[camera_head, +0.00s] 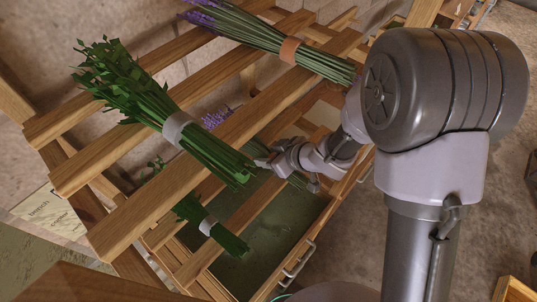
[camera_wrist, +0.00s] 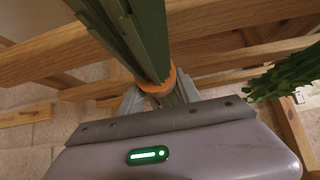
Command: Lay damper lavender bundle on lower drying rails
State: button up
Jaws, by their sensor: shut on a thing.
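My gripper (camera_head: 290,160) is shut on a lavender bundle, close to its orange band (camera_wrist: 158,82). In the head view the held bundle's purple flowers (camera_head: 215,118) show between the upper rails, and its stem ends show just below the gripper. The upper rail hides much of its middle. The lower drying rails (camera_head: 200,262) lie beneath the upper tier. I cannot tell whether the held bundle touches them. Another lavender bundle (camera_head: 290,45) with a brown-orange band lies on the upper rails.
A leafy green bundle (camera_head: 150,105) with a grey band lies across the upper rails (camera_head: 160,215). Another leafy bundle (camera_head: 225,238) with a pale band lies lower down. A greenish tray (camera_head: 262,238) is below the rails. A written label (camera_head: 50,212) is at the left.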

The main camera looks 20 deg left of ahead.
jog(key=o, duration=1.2)
jog(key=shift+c, duration=0.2)
jog(key=shift+d+r, duration=0.1)
